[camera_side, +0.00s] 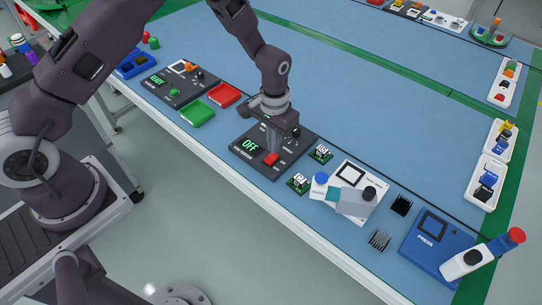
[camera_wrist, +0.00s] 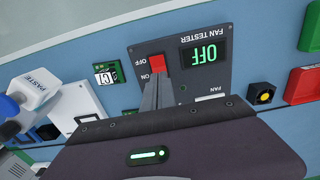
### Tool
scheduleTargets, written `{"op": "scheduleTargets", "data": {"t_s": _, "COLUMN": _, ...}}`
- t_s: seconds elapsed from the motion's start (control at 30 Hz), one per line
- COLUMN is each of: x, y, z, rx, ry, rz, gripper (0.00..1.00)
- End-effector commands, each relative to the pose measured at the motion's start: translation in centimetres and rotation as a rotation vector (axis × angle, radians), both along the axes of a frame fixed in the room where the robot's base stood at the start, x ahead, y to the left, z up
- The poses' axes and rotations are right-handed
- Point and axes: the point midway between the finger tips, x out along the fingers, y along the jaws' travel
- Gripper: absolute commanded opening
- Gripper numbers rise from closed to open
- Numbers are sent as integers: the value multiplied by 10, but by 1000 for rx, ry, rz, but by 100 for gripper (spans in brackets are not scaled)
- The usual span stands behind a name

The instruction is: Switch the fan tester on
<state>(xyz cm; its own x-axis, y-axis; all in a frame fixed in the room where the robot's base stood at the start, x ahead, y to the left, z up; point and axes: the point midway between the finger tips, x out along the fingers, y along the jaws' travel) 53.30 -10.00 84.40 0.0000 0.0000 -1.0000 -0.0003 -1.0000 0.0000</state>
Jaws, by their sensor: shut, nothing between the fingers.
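The fan tester (camera_side: 240,151) is a dark panel near the front edge of the table. Its display (camera_side: 250,145) reads OFF in green, and it also shows upside down in the wrist view (camera_wrist: 205,53). A red switch (camera_side: 270,159) sits on the panel.
Green boards (camera_side: 298,183) and a white station with a paste bottle (camera_side: 354,203) stand right of the tester. A green tray (camera_side: 198,113) and a red tray (camera_side: 224,95) lie to its left. A blue press (camera_side: 425,252) is at the right.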

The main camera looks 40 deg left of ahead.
Motion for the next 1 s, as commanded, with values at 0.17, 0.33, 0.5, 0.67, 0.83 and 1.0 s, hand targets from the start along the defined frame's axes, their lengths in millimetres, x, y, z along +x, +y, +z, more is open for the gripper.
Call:
{"op": "scheduleTargets", "data": {"t_s": 0.17, "x": 0, "y": 0, "z": -2, "rx": 0, "ry": 0, "rz": 0, "gripper": 0}}
{"op": "scheduleTargets", "data": {"t_s": 0.33, "x": 0, "y": 0, "z": -4, "rx": 0, "ry": 0, "rz": 0, "gripper": 0}}
{"op": "scheduleTargets", "data": {"t_s": 0.5, "x": 0, "y": 0, "z": -7, "rx": 0, "ry": 0, "rz": 0, "gripper": 0}}
{"op": "scheduleTargets", "data": {"t_s": 0.67, "x": 0, "y": 0, "z": -10, "rx": 0, "ry": 0, "rz": 0, "gripper": 0}}
{"op": "scheduleTargets", "data": {"t_s": 0.83, "x": 0, "y": 0, "z": -12, "rx": 0, "ry": 0, "rz": 0, "gripper": 0}}
{"op": "scheduleTargets", "data": {"t_s": 1.0, "x": 0, "y": 0, "z": -14, "rx": 0, "ry": 0, "rz": 0, "gripper": 0}}
